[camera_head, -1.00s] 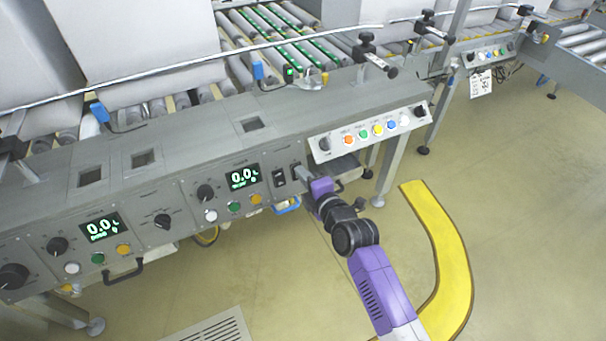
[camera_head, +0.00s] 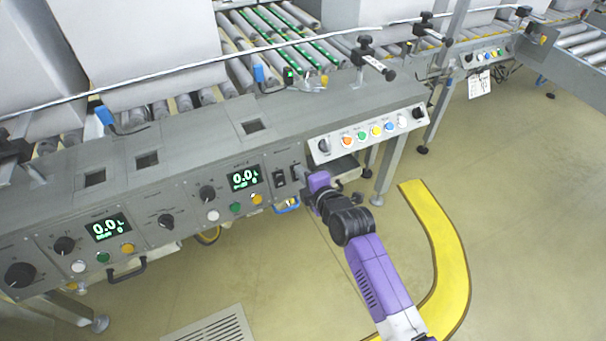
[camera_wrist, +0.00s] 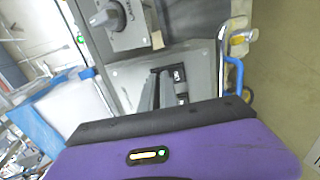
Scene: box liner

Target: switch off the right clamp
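My gripper (camera_head: 302,174) is at the right end of the grey control panel (camera_head: 225,150), in front of a switch plate beside a black rocker switch (camera_head: 279,179). In the wrist view, its two grey fingers (camera_wrist: 157,92) are close together and look shut with nothing held. They point at a plate with a black switch (camera_wrist: 181,82), partly hidden by the fingers. Whether they touch the switch I cannot tell. A rotary knob (camera_wrist: 108,17) with a partly readable label ending in "LAMP" is above the plate in the wrist view. Which switch is the right clamp's is not readable.
A white button box (camera_head: 369,133) with coloured buttons juts out just above my gripper. A blue handle (camera_head: 287,206) hangs below the panel, and it shows in the wrist view (camera_wrist: 228,62). Two displays (camera_head: 245,178) read 0.0. Open floor (camera_head: 300,285) lies in front.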

